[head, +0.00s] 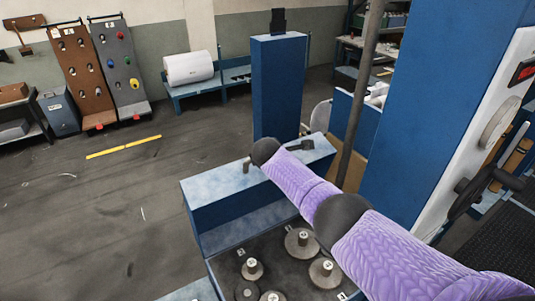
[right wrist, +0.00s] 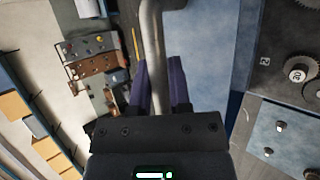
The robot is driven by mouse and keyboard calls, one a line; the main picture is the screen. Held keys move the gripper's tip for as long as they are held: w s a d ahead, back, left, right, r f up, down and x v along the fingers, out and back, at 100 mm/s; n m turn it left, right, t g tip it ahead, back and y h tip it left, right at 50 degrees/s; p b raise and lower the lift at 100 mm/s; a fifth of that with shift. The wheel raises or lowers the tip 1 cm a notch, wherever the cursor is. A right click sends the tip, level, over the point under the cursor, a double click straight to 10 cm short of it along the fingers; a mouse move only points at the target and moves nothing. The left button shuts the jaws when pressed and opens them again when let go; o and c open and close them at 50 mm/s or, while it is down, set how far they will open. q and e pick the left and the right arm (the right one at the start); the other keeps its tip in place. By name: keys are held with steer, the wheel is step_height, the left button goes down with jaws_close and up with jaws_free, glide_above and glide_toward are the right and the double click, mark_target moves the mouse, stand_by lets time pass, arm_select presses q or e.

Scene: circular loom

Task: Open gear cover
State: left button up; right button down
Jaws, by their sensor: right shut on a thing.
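The gear cover (head: 222,200) is a blue box-like part with a pale blue top, in the middle of the head view. It stands behind a dark panel with several numbered gears (head: 325,272), which lie uncovered. My right arm reaches over the gears to the cover. My right gripper (right wrist: 158,78) is shut on a grey metal bar handle (right wrist: 151,32), with one finger on each side of it. In the head view the arm's dark wrist hides most of the gripper. My left gripper is in neither view.
A tall blue column (head: 277,90) stands behind the cover, and a large blue machine wall (head: 425,110) stands to the right. A grey pole (head: 362,85) rises between them. The floor (head: 100,215) to the left is open, with a yellow stripe (head: 124,147).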

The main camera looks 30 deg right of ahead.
steer(key=c, duration=0.6)
jaws_free()
steer(key=shift+s+r+p, duration=0.1)
steer(key=shift+r+p, duration=0.05)
steer(key=shift+p, duration=0.15)
steer(key=shift+p+v, duration=1.15)
steer(key=shift+v, duration=0.1)
steer(key=p+v, duration=0.1)
steer(key=v, duration=0.6)
